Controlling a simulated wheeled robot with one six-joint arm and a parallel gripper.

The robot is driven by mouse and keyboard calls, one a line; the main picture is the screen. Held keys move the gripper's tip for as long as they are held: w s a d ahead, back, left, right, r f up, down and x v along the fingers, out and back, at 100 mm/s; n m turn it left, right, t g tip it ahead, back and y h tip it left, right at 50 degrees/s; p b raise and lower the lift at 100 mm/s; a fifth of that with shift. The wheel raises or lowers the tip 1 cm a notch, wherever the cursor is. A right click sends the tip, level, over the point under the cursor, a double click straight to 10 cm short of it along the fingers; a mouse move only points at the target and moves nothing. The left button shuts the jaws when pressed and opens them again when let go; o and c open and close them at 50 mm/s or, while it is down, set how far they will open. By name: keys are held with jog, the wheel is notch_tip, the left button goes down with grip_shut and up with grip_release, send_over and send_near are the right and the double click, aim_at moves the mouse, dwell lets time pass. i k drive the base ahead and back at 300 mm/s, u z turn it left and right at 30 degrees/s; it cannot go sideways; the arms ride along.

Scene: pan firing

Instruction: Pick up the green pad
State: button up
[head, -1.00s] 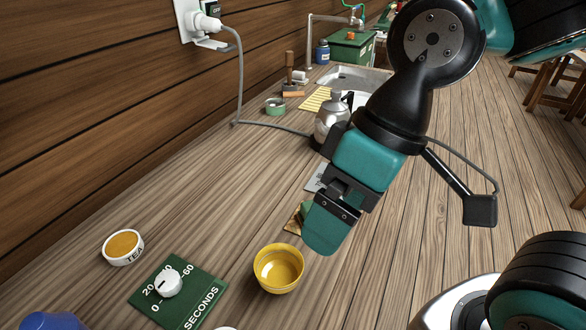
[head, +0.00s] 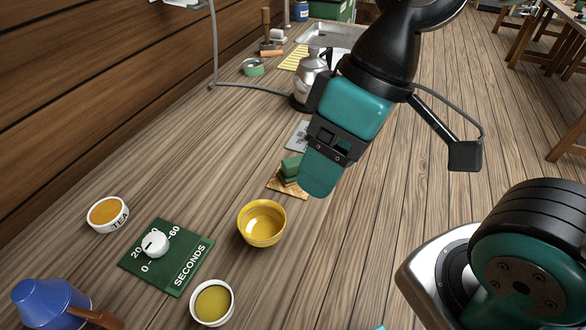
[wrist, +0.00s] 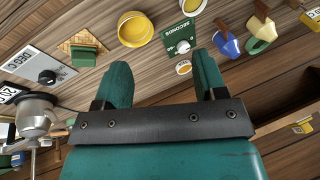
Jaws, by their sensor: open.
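The green pad (head: 291,166), a small dark green block, sits on a tan wooden board (head: 289,188) on the counter. My gripper (head: 322,172) is above the counter just right of it, and one finger overlaps the board's right edge in the head view. In the wrist view the pad (wrist: 84,57) lies left of both fingers, on the checked board (wrist: 82,38). My gripper (wrist: 162,72) is open, with nothing between its fingers.
A yellow bowl (head: 262,222), a green seconds dial (head: 168,258), a TEA dish (head: 108,214) and a white-rimmed cup (head: 212,302) stand nearer. A metal kettle (head: 309,78) stands behind the pad. Bare counter lies left of the pad.

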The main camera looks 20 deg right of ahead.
aim_at(288, 171)
jog(key=u, duration=2.65)
jog(key=k, duration=0.35)
jog(key=z, duration=1.3)
